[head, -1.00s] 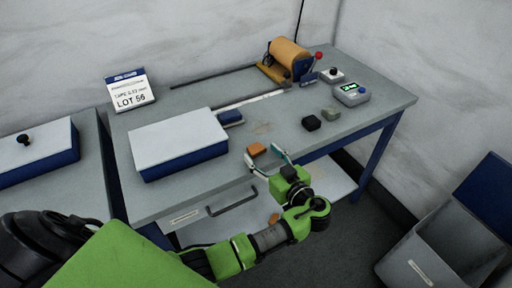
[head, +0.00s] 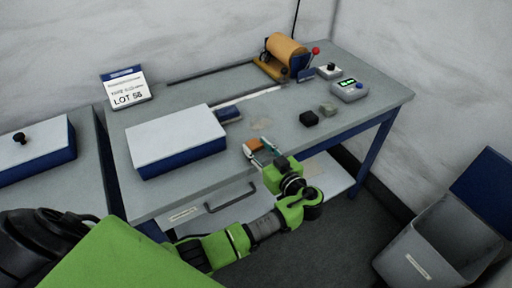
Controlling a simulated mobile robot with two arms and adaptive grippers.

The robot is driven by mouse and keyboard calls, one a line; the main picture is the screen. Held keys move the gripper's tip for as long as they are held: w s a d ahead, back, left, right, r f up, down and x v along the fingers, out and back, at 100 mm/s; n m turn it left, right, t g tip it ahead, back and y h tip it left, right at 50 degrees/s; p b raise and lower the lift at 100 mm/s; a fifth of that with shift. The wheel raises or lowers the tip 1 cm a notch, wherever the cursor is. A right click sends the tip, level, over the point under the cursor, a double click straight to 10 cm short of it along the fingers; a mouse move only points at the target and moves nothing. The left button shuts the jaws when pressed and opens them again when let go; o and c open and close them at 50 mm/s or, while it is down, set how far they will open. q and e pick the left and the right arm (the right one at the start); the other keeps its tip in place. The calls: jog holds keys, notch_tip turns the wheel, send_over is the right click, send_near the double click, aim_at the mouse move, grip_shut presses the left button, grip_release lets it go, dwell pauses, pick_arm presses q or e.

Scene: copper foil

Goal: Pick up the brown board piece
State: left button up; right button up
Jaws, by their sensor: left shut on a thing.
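The brown board piece (head: 254,144) is a small orange-brown block near the front edge of the grey table. My left gripper (head: 261,149) is at the block from the front, its two fingers shut on it. The fingers partly cover the block. I cannot tell whether it is lifted off the table top. My right gripper is not in view.
A white-topped blue box (head: 178,140) stands left of the gripper. A black block (head: 309,118) and a grey-green block (head: 328,109) lie to the right. A tape roll machine (head: 285,55) and a display device (head: 349,90) stand farther back. A grey bin (head: 440,250) is at lower right.

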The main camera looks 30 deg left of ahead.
pick_arm(q)
jog(key=shift+r, duration=0.4)
notch_tip(320, 180, up, 2)
jog(key=shift+s+d+r+b, duration=0.15)
jog(key=shift+r+b, duration=0.1)
jog(key=shift+b, duration=0.4)
jog(key=s+d+r+b, duration=0.2)
jog(key=s+d+r, duration=0.4)
jog(key=s+r, duration=0.3)
jog(key=s, duration=0.3)
jog(key=shift+s+r, duration=0.15)
jog(key=shift+r, duration=0.2)
